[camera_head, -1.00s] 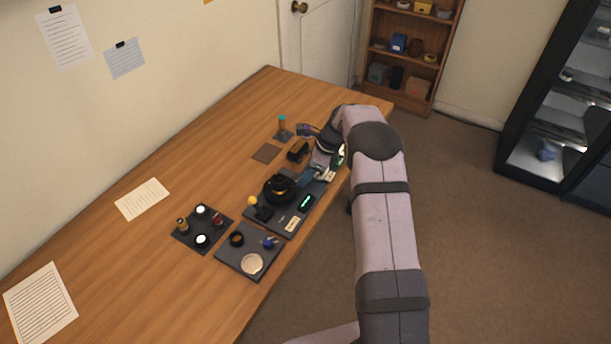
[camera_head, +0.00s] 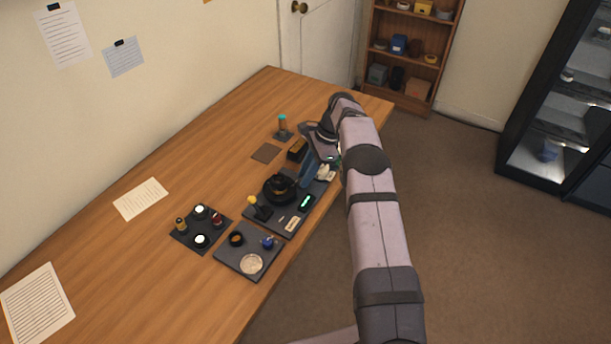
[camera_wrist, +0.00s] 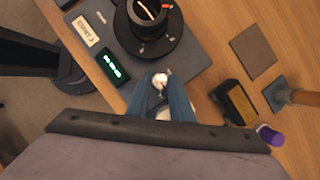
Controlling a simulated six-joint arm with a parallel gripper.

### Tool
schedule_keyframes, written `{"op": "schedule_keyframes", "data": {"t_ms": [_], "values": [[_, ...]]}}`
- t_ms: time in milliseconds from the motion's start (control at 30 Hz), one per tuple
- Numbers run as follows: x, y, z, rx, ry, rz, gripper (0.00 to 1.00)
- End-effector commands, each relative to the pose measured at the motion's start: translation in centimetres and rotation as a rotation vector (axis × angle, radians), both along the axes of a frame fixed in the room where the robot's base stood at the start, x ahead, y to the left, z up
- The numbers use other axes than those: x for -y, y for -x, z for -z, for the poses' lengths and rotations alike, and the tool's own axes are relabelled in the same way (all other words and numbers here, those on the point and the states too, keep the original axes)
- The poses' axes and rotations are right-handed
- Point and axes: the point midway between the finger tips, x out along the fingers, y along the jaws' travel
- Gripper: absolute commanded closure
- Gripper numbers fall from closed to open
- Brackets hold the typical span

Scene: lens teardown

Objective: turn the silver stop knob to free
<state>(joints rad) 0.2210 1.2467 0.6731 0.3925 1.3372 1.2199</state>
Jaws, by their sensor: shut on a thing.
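The silver stop knob (camera_wrist: 160,82) shows in the wrist view between the two blue fingers of my gripper (camera_wrist: 161,77). The fingers are shut on it, and they hide its sides. In the head view my gripper (camera_head: 306,174) reaches down just behind and to the right of the black lens (camera_head: 279,188), and I cannot make out the knob there. The lens (camera_wrist: 152,18) stands on a dark grey plate (camera_wrist: 111,36), just beyond the fingertips in the wrist view. No free mark is readable.
A green-lit display (camera_head: 306,203) and a pale label (camera_head: 292,223) sit on the plate. A black-and-yellow block (camera_wrist: 233,102), a brown mat (camera_wrist: 257,52) and a tool stand (camera_head: 283,133) are close by. Small-part trays (camera_head: 231,258) lie in front.

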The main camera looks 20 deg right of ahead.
Motion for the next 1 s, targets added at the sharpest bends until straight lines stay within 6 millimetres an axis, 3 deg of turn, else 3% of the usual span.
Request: {"op": "schedule_keyframes", "data": {"t_ms": [633,667,700,1000], "values": [[0.04,-0.01,0.01,-0.001,0.001,-0.050,1.00],[0.04,-0.01,0.01,-0.001,0.001,-0.049,0.73],[0.03,-0.01,0.00,-0.001,0.001,-0.049,0.63],[0.02,-0.04,-0.02,0.000,0.000,-0.049,0.61]]}}
